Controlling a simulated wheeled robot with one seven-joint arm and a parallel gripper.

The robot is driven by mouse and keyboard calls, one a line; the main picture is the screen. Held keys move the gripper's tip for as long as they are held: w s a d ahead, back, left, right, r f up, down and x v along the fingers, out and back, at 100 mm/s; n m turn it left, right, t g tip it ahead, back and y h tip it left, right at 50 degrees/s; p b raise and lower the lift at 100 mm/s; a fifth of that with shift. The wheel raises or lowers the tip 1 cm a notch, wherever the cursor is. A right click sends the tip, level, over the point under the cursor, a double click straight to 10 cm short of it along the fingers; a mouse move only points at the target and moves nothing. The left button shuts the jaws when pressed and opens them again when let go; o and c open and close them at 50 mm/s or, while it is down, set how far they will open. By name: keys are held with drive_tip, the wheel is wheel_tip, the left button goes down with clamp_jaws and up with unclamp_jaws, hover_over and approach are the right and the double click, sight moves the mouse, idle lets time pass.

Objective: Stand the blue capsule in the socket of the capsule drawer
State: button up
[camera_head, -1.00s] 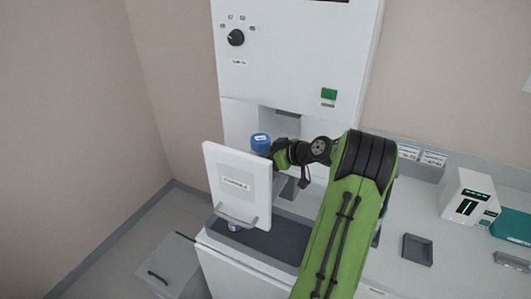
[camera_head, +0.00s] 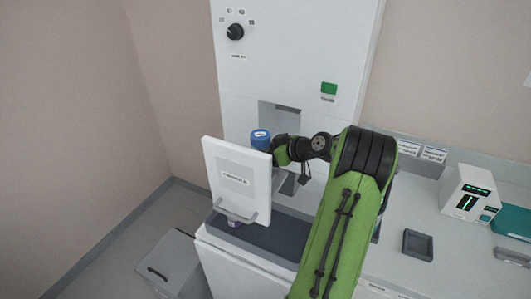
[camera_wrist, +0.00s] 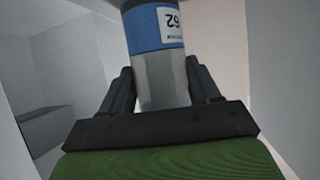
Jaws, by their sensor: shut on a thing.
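The blue capsule (camera_head: 260,139) is upright beside the top right edge of the white panel, with only its blue upper part visible in the head view. In the wrist view the capsule (camera_wrist: 158,60) has a blue band with a white label and a bare metal part between my fingers. My gripper (camera_wrist: 162,95) is shut on this metal part. The capsule drawer (camera_head: 236,180) appears to be the white upright panel with a label and a handle, standing out from the cabinet. Its socket is hidden behind this panel.
The tall white cabinet (camera_head: 290,60) has a knob, a green button and a recess (camera_head: 280,117) behind the capsule. A grey bin (camera_head: 172,262) stands at lower left. The right counter holds a small tray (camera_head: 417,245) and a white device (camera_head: 468,194).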

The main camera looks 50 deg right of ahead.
drive_tip(key=shift+f, duration=0.1)
drive_tip(key=shift+f+b, duration=0.35)
drive_tip(key=shift+b, duration=0.15)
drive_tip(key=shift+f+b, duration=0.25)
drive_tip(key=shift+b, duration=0.1)
drive_tip(key=shift+f+b, duration=0.9)
drive_tip(key=shift+f, duration=0.1)
drive_tip(key=o, duration=1.4)
drive_tip(key=shift+c, duration=0.2)
